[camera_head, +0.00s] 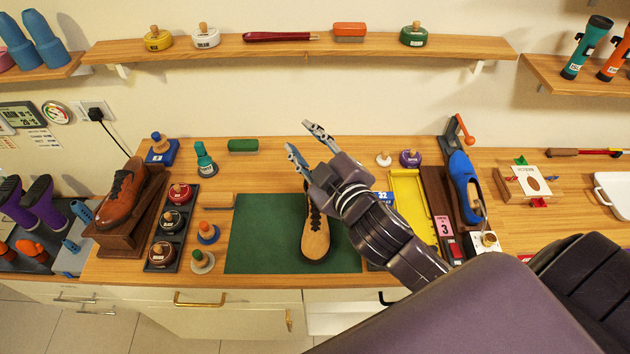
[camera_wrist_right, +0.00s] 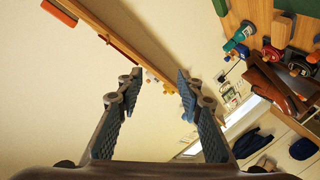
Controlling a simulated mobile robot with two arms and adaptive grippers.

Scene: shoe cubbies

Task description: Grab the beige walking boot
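The beige walking boot (camera_head: 315,236) lies on a dark green mat (camera_head: 256,238) on the wooden counter, toe toward the front edge. Its upper part is hidden behind my right gripper in the head view. My right gripper (camera_head: 305,142) is above the counter, over the back of the boot, with its fingers apart and nothing between them. In the right wrist view the open fingers (camera_wrist_right: 158,92) point toward the wall and shelf, and the boot does not show. My left gripper is not in view.
A brown shoe (camera_head: 122,196) on a wooden stand is at the left, beside several polish tins. A yellow tray (camera_head: 408,205) and a blue shoe (camera_head: 464,184) are to the right. A wall shelf (camera_head: 300,48) runs behind the counter.

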